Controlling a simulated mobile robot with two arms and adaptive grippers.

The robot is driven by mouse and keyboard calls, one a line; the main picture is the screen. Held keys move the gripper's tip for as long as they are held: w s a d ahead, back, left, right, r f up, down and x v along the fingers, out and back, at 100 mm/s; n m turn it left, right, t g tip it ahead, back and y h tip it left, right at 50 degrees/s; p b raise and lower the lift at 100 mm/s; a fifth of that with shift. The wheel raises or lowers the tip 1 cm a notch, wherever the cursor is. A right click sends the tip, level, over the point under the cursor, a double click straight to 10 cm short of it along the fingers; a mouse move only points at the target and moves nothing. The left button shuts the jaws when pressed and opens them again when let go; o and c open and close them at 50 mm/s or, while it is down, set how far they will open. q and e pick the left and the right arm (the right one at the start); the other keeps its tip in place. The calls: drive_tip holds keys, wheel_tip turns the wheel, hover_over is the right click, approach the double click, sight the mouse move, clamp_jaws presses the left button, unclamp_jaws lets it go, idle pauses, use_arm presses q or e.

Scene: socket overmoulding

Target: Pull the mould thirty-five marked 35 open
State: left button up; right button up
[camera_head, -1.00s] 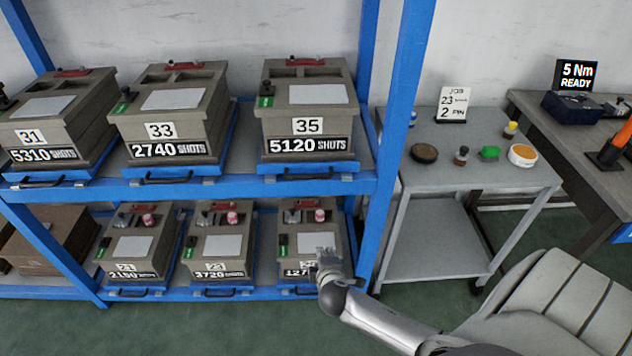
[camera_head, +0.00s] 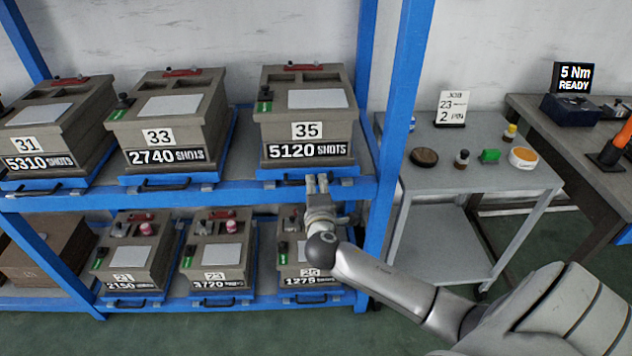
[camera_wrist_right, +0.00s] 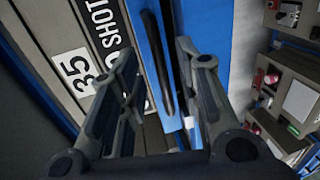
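Mould 35 (camera_head: 308,128) is a grey-brown block with a white 35 label and a 5120 SHOTS plate, on a blue tray (camera_head: 340,170) at the right of the upper shelf. Its label also shows sideways in the right wrist view (camera_wrist_right: 76,72). A dark bar handle (camera_wrist_right: 159,62) runs along the tray's front. My right gripper (camera_head: 317,181) is at the shelf front, just below the mould's plate. In the wrist view its fingers (camera_wrist_right: 160,75) are apart, with the handle between them in the picture. I cannot tell whether they touch it. My left gripper is not in view.
Moulds 33 (camera_head: 170,120) and 31 (camera_head: 50,125) stand to the left. Smaller moulds sit on the lower shelf, one (camera_head: 300,262) partly behind my right arm. A blue post (camera_head: 398,130) stands right of mould 35. A grey cart (camera_head: 470,180) with small items is beyond it.

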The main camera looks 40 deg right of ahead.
sight(316, 183)
drive_tip(key=shift+x, duration=1.8)
drive_tip(key=shift+a, duration=0.1)
clamp_jaws()
